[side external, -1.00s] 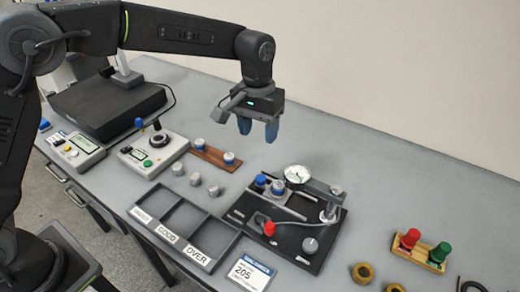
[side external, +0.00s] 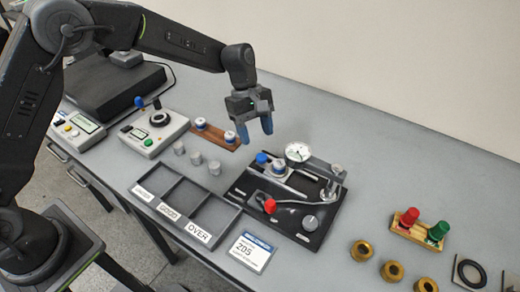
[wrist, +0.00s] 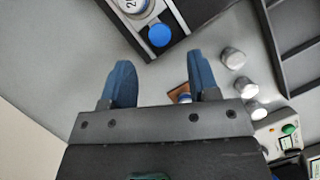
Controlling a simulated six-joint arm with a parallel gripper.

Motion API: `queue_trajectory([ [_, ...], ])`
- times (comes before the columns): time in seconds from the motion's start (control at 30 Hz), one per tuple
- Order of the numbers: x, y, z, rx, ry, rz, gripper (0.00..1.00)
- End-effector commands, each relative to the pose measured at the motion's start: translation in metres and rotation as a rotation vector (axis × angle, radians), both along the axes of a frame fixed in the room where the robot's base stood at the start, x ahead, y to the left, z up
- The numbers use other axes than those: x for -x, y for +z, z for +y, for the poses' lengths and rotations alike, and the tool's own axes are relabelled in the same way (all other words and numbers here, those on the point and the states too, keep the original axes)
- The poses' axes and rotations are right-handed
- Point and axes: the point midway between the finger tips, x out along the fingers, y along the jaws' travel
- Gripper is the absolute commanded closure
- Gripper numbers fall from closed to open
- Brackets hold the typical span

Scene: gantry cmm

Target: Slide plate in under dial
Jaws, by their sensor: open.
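The dial (side external: 298,152) is a round white-faced gauge on a grey arm over a black base (side external: 312,235). A light plate (side external: 290,182) lies on this base, left of and below the dial in the picture. It carries a blue knob (side external: 262,158) and a silver-and-blue round part (side external: 278,168); the knob also shows in the wrist view (wrist: 160,35). My gripper (side external: 256,130) is open and empty, pointing down, above and apart from the blue knob. In the wrist view its blue fingers (wrist: 160,66) are spread, with the knob beyond them. The dial is outside the wrist view.
A sorting tray (side external: 215,213), several metal cylinders (side external: 196,158) and a brown rack (side external: 215,134) are at left. Brass rings (side external: 362,250) and a red-and-green-knobbed block (side external: 420,232) are at right. The back table is clear.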

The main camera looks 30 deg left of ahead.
Motion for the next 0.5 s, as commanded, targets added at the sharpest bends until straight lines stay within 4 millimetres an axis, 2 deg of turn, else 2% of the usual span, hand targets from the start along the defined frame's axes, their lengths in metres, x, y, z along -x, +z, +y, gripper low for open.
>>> queue_trajectory([
  [0.1,0.005,-0.022,-0.009,0.0,-0.002,0.004,0.45],
  [0.23,0.007,-0.038,-0.014,0.0,-0.003,0.001,0.45],
  [0.5,0.01,-0.05,-0.019,0.0,-0.002,-0.001,0.45],
])
